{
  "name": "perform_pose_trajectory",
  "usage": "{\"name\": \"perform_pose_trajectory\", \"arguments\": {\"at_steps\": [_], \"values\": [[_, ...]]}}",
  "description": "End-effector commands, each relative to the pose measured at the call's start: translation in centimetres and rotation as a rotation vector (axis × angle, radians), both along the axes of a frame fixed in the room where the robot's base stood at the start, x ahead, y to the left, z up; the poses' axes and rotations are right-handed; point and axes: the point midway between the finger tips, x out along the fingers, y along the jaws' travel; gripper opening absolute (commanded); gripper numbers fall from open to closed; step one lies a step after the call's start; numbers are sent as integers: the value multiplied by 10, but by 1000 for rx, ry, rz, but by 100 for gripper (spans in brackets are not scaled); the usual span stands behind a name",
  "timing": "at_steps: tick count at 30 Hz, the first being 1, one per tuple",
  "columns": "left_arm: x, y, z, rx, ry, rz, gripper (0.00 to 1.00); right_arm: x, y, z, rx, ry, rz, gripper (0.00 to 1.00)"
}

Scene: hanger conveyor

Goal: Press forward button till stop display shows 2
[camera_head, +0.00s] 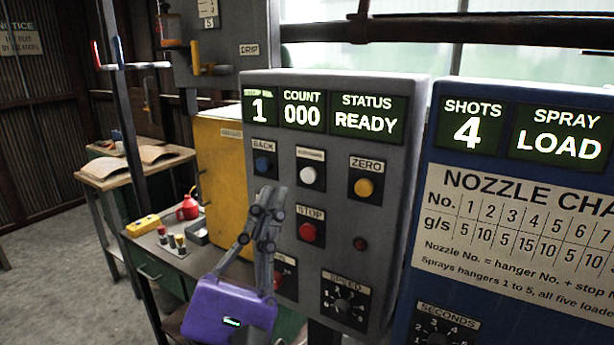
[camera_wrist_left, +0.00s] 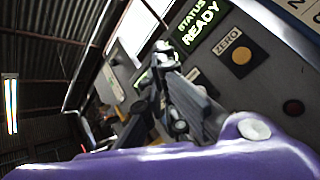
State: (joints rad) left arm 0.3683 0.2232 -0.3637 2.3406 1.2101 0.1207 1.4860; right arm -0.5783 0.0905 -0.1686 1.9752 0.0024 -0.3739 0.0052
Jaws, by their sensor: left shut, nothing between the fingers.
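The grey control panel (camera_head: 326,150) shows a stop display (camera_head: 259,107) reading 1, a count of 000 and status READY. A blue BACK button (camera_head: 262,164) is at the upper left. A white button (camera_head: 308,175) sits right of it under a label too blurred to read surely. My left gripper (camera_head: 272,192) is shut and empty, its fingers pointing up in front of the panel, just below the blue button and left of the white one. I cannot tell if it touches the panel. It hides part of the panel left of STOP. The fingers (camera_wrist_left: 165,58) also show in the left wrist view.
A yellow ZERO button (camera_head: 364,187), red STOP button (camera_head: 307,232) and SPEED dial (camera_head: 343,306) are close by. A blue spray panel (camera_head: 425,210) stands at the right. A bench (camera_head: 165,262) with a red can is behind the gripper at left.

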Motion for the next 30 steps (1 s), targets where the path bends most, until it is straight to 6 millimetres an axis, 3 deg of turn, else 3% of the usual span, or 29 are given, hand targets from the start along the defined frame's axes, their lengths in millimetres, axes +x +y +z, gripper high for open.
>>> {"name": "perform_pose_trajectory", "arguments": {"at_steps": [15,30], "values": [[54,-39,-1,1,1,1,0,-9,3,-9,8,18,-14,40],[60,-44,0,1,1,1,0,-9,-3,-9,-4,16,-9,40]]}}
